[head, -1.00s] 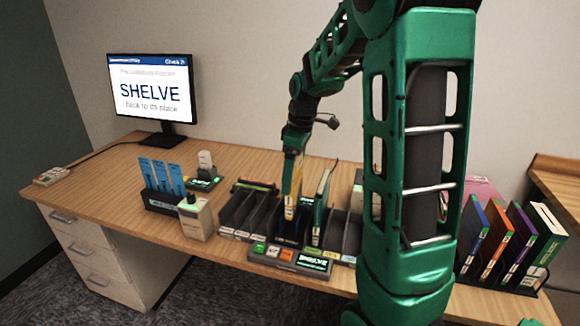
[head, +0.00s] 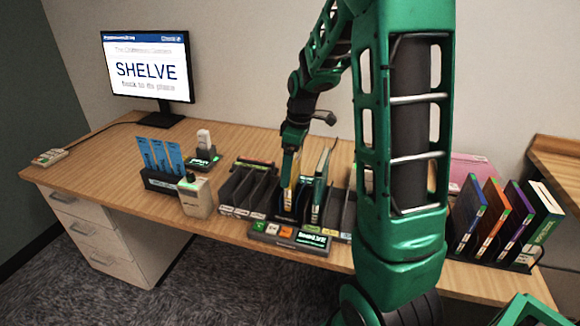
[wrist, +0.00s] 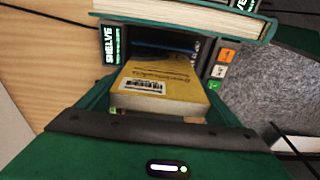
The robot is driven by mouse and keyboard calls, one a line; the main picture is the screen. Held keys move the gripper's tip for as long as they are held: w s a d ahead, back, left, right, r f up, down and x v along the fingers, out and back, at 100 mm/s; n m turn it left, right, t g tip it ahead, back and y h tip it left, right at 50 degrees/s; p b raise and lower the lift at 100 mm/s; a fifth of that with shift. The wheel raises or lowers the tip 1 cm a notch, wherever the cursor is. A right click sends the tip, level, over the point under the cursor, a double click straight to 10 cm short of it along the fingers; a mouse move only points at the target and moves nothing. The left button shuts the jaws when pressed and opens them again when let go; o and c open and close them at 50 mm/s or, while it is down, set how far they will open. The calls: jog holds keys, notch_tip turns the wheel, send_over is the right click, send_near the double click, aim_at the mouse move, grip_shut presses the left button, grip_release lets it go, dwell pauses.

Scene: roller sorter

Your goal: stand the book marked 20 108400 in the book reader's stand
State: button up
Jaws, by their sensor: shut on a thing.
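My gripper (wrist: 155,115) is shut on a yellow book (wrist: 158,85) with a white barcode label. Its number is too small to read. In the head view my gripper (head: 290,178) points down and the yellow book (head: 287,198) is upright below it, over a dark slot in the row of dividers. The book reader (head: 290,237) is in front of that row, with coloured buttons and a lit SHELVE screen (wrist: 109,44). In the wrist view the book's far end is at a dark opening between screen and buttons. I cannot tell whether it touches the stand.
A teal book (head: 321,188) stands tilted close right of my gripper; a cream-paged book (wrist: 185,22) crosses the top of the wrist view. Dark dividers (head: 240,190) stand left. Several books (head: 495,225) are racked at right. A monitor (head: 147,68) reads SHELVE.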

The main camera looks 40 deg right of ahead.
jog(key=shift+f, duration=0.5)
jog(key=o, duration=1.1)
jog(key=r, duration=0.7)
jog(key=s+r, duration=0.1)
jog(key=r, duration=0.2)
jog(key=shift+d+r, duration=0.3)
jog(key=shift+d, duration=0.1)
jog(key=s+a+f+m, duration=0.1)
jog(key=s+m, duration=0.3)
jog(key=s, duration=0.5)
jog(key=s+a+f+m, duration=0.1)
jog(key=s+m, duration=0.4)
jog(key=s, duration=0.5)
jog(key=s+a+f+m+g, duration=0.1)
jog(key=s+m, duration=0.4)
jog(key=s, duration=0.4)
jog(key=shift+s+a+f+h, duration=0.2)
jog(key=shift+s+f+h, duration=0.1)
jog(key=shift+f, duration=0.1)
